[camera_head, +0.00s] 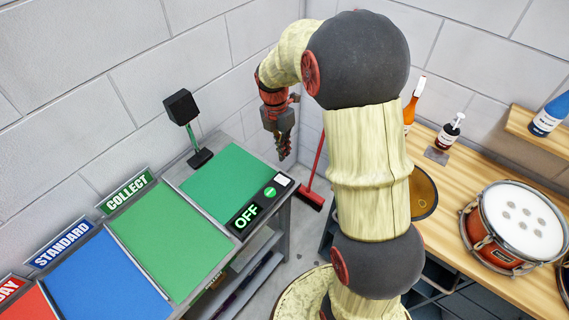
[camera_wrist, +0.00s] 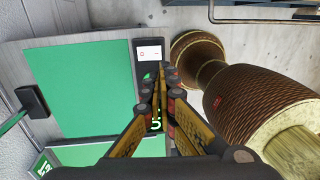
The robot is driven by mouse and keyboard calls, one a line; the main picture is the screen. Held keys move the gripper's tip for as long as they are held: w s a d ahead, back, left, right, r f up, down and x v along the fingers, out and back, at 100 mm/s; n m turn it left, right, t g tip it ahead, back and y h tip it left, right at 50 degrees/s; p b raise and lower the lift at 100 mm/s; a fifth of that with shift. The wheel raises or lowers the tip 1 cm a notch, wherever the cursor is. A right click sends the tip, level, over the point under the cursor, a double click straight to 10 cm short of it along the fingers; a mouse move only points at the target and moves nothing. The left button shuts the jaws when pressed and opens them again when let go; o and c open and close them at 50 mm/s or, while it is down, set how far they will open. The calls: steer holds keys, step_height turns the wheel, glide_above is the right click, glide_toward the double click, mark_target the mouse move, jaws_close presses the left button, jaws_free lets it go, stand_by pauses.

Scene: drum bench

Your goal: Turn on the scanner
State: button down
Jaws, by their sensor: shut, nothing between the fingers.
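The scanner has a green pad (camera_head: 232,178), a black scanner head (camera_head: 181,107) on a stand, and a black control panel (camera_head: 260,202) along the pad's right edge. The panel reads "OFF" in green letters. It also bears a round green button (camera_head: 269,192) and a small white switch plate (camera_head: 282,181). My gripper (camera_head: 283,155) is shut and empty, pointing down above and beyond the panel's far end. In the wrist view, the white switch plate (camera_wrist: 150,52) shows just left of my fingertips (camera_wrist: 168,74). My fingers partly cover the green button and the lettering there.
Mats marked COLLECT (camera_head: 163,240) and STANDARD (camera_head: 95,281) lie left of the scanner. A red broom (camera_head: 312,197) stands on the floor right of the bench. A wooden bench with a drum (camera_head: 515,222) and bottles is farther right.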

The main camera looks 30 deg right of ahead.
mark_target(287, 183)
steer(key=f, duration=0.4)
steer(key=s+f+b, duration=0.1)
steer(key=f, duration=0.8)
steer(key=shift+s+d+b, duration=0.25)
steer(key=shift+d+b, duration=0.05)
steer(key=shift+b, duration=0.1)
steer(key=shift+f, duration=0.1)
steer(key=shift+s+f, duration=0.25)
steer(key=shift+f, duration=0.05)
steer(key=shift+w, duration=0.1)
steer(key=shift+w+a+r+p, duration=0.25)
steer(key=shift+w+r+p, duration=0.1)
steer(key=shift+w+p, duration=0.3)
steer(key=shift+r, duration=0.1)
